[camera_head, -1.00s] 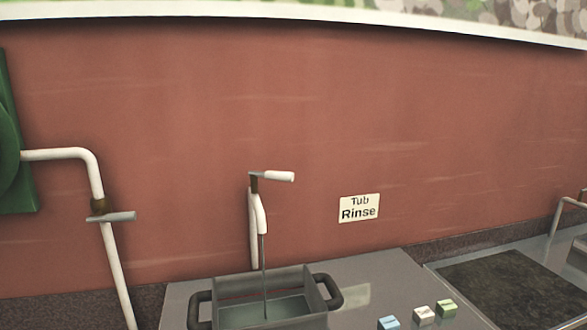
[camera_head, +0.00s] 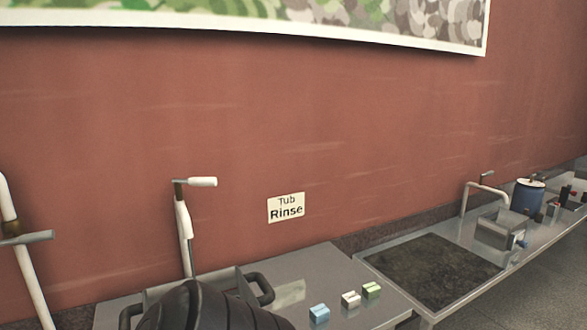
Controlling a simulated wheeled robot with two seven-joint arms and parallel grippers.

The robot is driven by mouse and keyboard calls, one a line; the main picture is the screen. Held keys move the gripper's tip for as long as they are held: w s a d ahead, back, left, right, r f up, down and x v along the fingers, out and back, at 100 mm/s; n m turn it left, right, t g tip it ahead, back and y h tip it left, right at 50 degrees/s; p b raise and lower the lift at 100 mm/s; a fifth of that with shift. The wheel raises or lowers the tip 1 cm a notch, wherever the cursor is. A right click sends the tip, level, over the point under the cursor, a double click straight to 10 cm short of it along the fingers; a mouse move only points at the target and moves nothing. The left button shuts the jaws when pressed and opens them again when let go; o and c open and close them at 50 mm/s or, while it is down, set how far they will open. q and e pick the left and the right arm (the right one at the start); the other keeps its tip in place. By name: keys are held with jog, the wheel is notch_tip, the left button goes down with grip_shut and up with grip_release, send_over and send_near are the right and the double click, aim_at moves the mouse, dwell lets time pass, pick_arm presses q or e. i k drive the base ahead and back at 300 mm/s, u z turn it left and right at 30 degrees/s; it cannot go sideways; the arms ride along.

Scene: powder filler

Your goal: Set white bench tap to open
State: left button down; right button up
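A white tap (camera_head: 185,225) with a white-tipped lever (camera_head: 202,182) rises behind a grey tub (camera_head: 262,288) on the near bench; its lever points right. A second, smaller white tap (camera_head: 485,190) stands on the bench farther right, with its lever too small to read. A white pipe with a grey lever (camera_head: 27,238) is at the far left edge. A dark ribbed part, which seems to be my own arm, covers most of the tub. Neither gripper's fingers show. I cannot tell which tap is the task's one.
A blue canister (camera_head: 527,197) and a grey box (camera_head: 497,231) stand farther right.

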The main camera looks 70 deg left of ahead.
aim_at(196, 182)
jog(key=z, duration=0.05)
jog(key=k, duration=1)
jog(key=u, duration=0.35)
